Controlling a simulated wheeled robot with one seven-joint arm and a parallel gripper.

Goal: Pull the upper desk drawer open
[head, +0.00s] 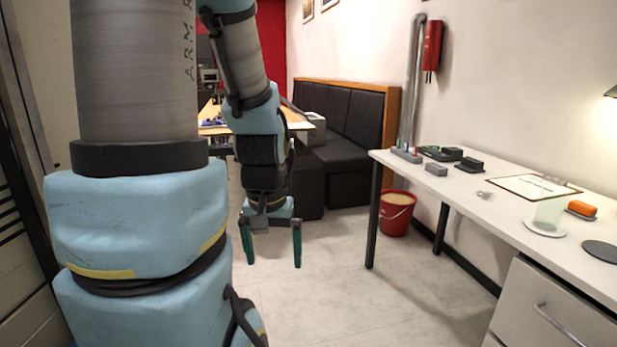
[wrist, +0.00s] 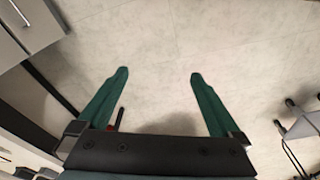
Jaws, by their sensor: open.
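The upper desk drawer (head: 552,309) is in the white cabinet under the right end of the desk (head: 474,194), at the lower right of the head view. Its front looks shut, with a silver bar handle (head: 558,326). The lower part of the cabinet is cut off by the frame. My gripper (head: 271,262) hangs open and empty over the floor, well left of the drawer and touching nothing. In the wrist view its two green fingers (wrist: 157,75) are spread wide above bare floor. A grey cabinet front with a handle (wrist: 20,12) shows at the top left there.
A black desk leg (head: 373,216) and a red bucket (head: 397,212) stand between my gripper and the wall. A black bench (head: 345,150) is behind. The desk top holds a clipboard (head: 531,187), a glass (head: 549,214) and an orange item (head: 581,208). The floor before the desk is clear.

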